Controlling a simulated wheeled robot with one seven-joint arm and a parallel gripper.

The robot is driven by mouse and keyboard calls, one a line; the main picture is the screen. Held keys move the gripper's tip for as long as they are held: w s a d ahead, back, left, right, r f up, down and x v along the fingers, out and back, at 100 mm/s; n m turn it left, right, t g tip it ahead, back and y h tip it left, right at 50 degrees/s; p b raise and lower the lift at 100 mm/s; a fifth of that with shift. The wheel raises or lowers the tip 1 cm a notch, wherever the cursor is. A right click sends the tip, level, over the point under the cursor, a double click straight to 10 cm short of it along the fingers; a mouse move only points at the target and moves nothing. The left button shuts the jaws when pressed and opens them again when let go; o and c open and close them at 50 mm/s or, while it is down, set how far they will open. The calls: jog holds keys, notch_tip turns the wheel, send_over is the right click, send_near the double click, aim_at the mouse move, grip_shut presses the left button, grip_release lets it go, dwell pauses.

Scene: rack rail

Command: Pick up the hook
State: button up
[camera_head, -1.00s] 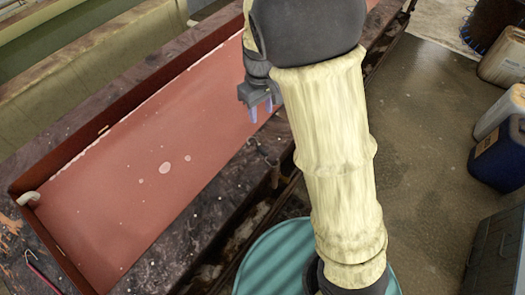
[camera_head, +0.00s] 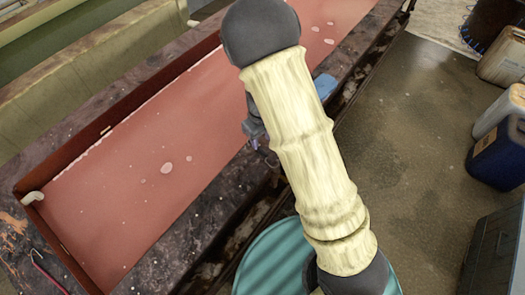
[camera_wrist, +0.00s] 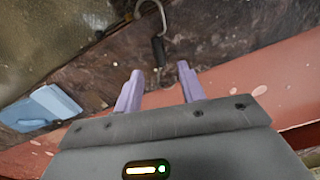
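The hook (camera_wrist: 175,8), a curved bright metal piece with a short dark shank or handle, lies on the dark, worn ledge (camera_wrist: 95,75) near the top of the wrist view. My gripper (camera_wrist: 160,71) is open, with its two pale purple fingers apart and nothing between them. The hook's dark end lies just beyond the fingertips, roughly in line with the gap. In the head view my gripper (camera_head: 258,141) is low over the ledge beside the red trough, partly covered by my arm. I cannot make out the hook clearly there.
A blue block (camera_wrist: 42,107) lies on the ledge; it also shows in the head view (camera_head: 325,86). The long red trough (camera_head: 120,190) borders the ledge. A thin red-handled tool (camera_head: 48,272) lies at lower left. Jugs (camera_head: 498,150) stand on the floor at right.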

aim_at(263, 151)
jog(key=shift+s+d+f+p, duration=0.1)
jog(key=shift+f+p, duration=0.2)
jog(key=shift+f, duration=0.1)
jog(key=shift+s+d+f+p, duration=0.1)
jog(key=shift+f+p, duration=0.4)
jog(key=shift+f, duration=1.7)
grip_shut()
